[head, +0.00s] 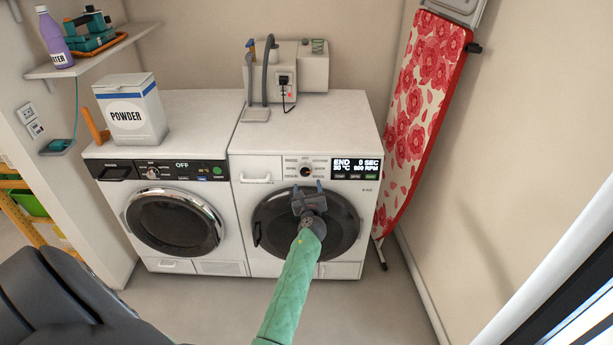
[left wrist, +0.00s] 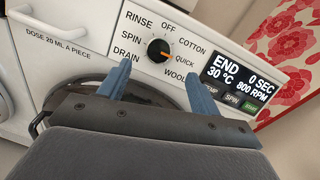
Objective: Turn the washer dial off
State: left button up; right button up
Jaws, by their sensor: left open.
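The washer (head: 330,140) is the right one of two white front-loading machines. Its dial (head: 306,171) is a black knob on the upper front panel. In the left wrist view the dial (left wrist: 158,50) has an orange mark pointing towards QUICK; OFF is at the top of the ring of labels. The lit display (left wrist: 240,80) reads END, 0 SEC, 30 °C, 800 RPM. My left gripper (head: 308,187) is open and empty in front of the round door, just below the dial. Its blue fingers (left wrist: 157,70) are spread below the dial, which shows between and beyond their tips.
The left machine (head: 110,190) shows OFF, with a POWDER box (head: 135,112) on top. A flowered ironing board (head: 415,120) leans close to the washer's right side. The floor in front is clear.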

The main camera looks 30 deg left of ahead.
aim_at(306, 172)
pick_arm(q)
jog(key=x, duration=0.6)
jog(key=shift+p, duration=0.35)
jog(key=shift+w+a, duration=0.25)
jog(key=shift+w, duration=0.05)
jog(key=shift+w+a, duration=0.4)
jog(key=shift+w, duration=0.05)
pick_arm(e)
jog(key=f, duration=0.3)
jog(key=shift+w+d, duration=0.15)
jog(key=shift+w, duration=0.2)
jog(key=shift+s, duration=0.1)
